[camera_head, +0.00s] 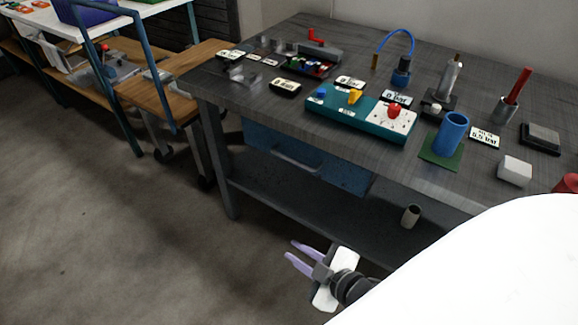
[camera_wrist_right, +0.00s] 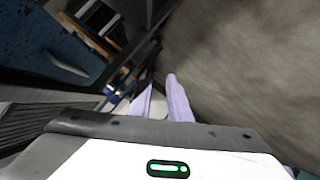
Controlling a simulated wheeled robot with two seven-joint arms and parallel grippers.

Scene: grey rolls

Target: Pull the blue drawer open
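The blue drawer (camera_head: 330,168) hangs under the top of the dark workbench, with a grey bar handle (camera_head: 296,163) on its front. It looks shut. In the right wrist view the drawer front (camera_wrist_right: 35,38) and its handle (camera_wrist_right: 66,64) show at the upper left, apart from the fingers. My right gripper (camera_head: 298,254) is open and empty, with two pale purple fingers, in front of and below the drawer. Its fingers (camera_wrist_right: 160,98) also show in the right wrist view with a gap between them. My left gripper is not in view.
The workbench top (camera_head: 225,87) carries a teal control box (camera_head: 350,118), a blue cup (camera_head: 451,132) and several small parts. A lower shelf (camera_head: 300,208) holds a small cylinder (camera_head: 411,216). A wooden bench (camera_head: 180,98) stands at the left. The floor in front is clear.

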